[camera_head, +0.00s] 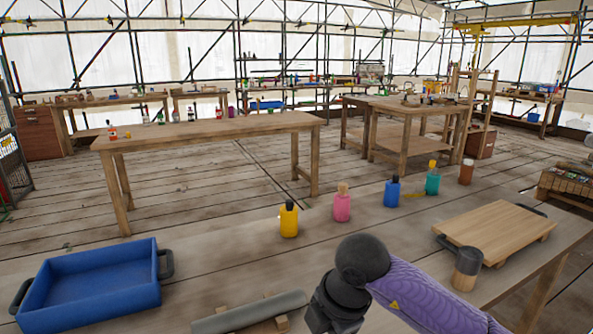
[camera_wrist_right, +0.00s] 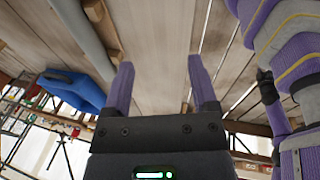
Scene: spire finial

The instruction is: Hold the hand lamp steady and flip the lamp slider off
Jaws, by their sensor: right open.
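A grey tube (camera_head: 250,312) lies across small wooden blocks at the bottom edge of the head view. It may be the hand lamp; I see no slider on it. It seems to show again in the wrist view (camera_wrist_right: 84,32). My right gripper (camera_wrist_right: 160,80) is open in the wrist view, with nothing between its two purple fingers, apart from the tube. In the head view my right arm comes in from the lower right and its fingers are out of sight. My left gripper does not show in the head view.
A blue tray (camera_head: 90,285) stands at left. Yellow (camera_head: 289,222), pink (camera_head: 342,207), blue (camera_head: 392,193) and teal (camera_head: 432,182) bottles line the far side of the bench. A wooden board (camera_head: 497,230) and a dark-topped wooden piece (camera_head: 466,270) are at right.

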